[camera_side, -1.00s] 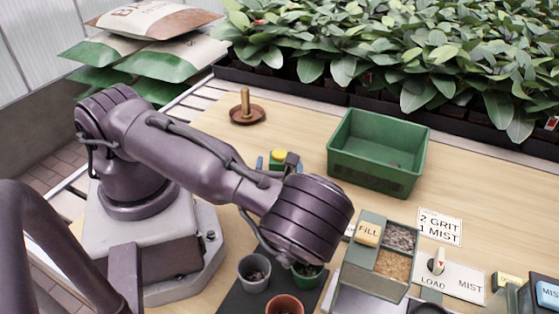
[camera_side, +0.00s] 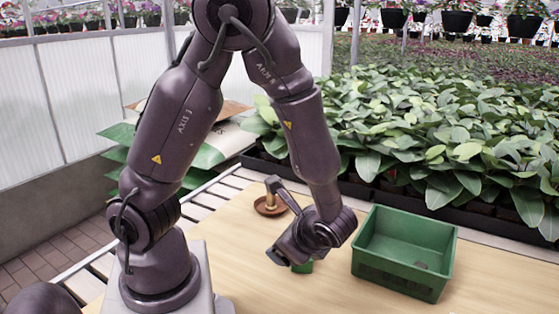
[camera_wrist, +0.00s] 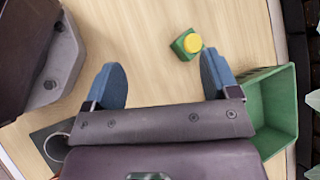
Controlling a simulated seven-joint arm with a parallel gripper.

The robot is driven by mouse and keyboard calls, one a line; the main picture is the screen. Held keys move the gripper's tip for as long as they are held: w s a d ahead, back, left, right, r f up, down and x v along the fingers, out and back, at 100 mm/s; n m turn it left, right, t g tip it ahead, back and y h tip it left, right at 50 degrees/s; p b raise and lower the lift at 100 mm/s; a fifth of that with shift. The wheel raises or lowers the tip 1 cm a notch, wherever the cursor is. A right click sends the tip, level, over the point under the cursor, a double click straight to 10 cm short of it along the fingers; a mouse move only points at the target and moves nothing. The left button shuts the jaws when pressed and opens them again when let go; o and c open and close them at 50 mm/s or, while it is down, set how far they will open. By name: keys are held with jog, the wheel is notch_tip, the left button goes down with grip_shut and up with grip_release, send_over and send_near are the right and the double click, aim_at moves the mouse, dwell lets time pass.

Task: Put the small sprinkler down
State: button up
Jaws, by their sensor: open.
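The small sprinkler, which I take to be the green piece with a round yellow top (camera_wrist: 188,44), stands on the wooden table in the wrist view. It is ahead of my gripper (camera_wrist: 160,62), just beyond the right blue finger, and not between the fingers. The fingers are spread wide with only bare table between them. In the side view a bit of green, likely the sprinkler (camera_side: 303,267), shows under my wrist. The rest of it is hidden there, and the fingertips are hard to make out.
A green bin (camera_side: 405,252) stands to the right; its wall also shows at the wrist view's right (camera_wrist: 272,105). A brown dish (camera_side: 270,206) with a wooden peg stands behind my gripper. Leafy plants (camera_side: 440,140) line the back. The front table (camera_side: 370,295) is bare.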

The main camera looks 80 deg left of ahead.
jog(key=s+d+r+n+t+h, duration=0.1)
jog(key=d+r+n+t+h, duration=0.1)
jog(key=r, duration=0.7)
jog(key=s+d+r+n+t+h, duration=0.2)
jog(key=r+n+t+h, duration=0.3)
jog(key=r, duration=0.5)
jog(key=d+n+h, duration=0.1)
jog(key=n+h, duration=0.1)
jog(key=shift+s+n+t, duration=0.3)
jog(key=shift+r, duration=0.1)
